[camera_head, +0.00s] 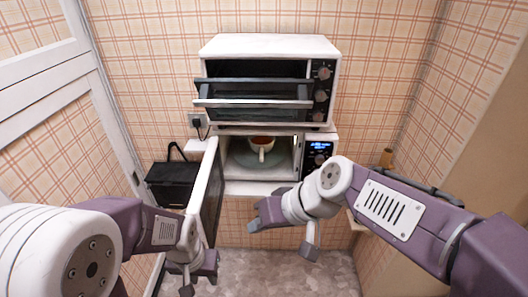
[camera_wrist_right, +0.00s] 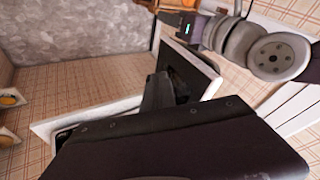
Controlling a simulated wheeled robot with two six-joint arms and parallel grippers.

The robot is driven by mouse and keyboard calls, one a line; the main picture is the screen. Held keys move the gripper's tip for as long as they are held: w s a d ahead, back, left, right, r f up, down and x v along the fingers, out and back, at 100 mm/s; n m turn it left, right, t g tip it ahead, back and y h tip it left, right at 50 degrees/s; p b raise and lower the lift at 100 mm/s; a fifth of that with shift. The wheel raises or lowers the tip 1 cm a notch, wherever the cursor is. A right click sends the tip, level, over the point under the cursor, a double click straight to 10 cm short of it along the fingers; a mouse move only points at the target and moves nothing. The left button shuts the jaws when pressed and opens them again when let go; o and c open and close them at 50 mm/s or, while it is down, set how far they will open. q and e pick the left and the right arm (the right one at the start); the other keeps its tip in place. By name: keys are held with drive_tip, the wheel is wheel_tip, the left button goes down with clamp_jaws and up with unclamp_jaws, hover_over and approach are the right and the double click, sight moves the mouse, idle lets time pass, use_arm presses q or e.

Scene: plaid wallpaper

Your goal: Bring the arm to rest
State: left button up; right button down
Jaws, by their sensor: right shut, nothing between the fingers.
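My right arm comes in from the right, and its gripper (camera_head: 255,222) is in front of and below the microwave opening. It is shut and empty. The right wrist view shows its dark fingers (camera_wrist_right: 165,92) close together. My left gripper (camera_head: 190,285) hangs low at the left, near the lower end of the open microwave door, apart from other things as far as I can see. Its fingertips are too unclear to tell open from shut.
The microwave (camera_head: 320,160) stands with its door (camera_head: 207,185) swung open to the left. A white cup (camera_head: 261,147) with reddish-brown contents is inside on the turntable. A toaster oven (camera_head: 270,45) with a partly open door sits on top. A black box (camera_head: 172,182) is at left.

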drive_tip(key=s+d+f+m+g+h, duration=0.1)
drive_tip(key=s+d+f+m+h, duration=0.1)
drive_tip(key=d+f, duration=0.7)
drive_tip(key=s+d+f+m+h, duration=0.2)
drive_tip(key=d+f+h, duration=0.2)
drive_tip(key=d+f, duration=0.5)
drive_tip(key=d, duration=0.3)
drive_tip(key=shift+s+f+g+h, duration=0.2)
drive_tip(key=shift+f+g+h, duration=0.1)
drive_tip(key=shift+g, duration=0.1)
drive_tip(key=shift+w+d, duration=0.1)
drive_tip(key=shift+d, duration=0.1)
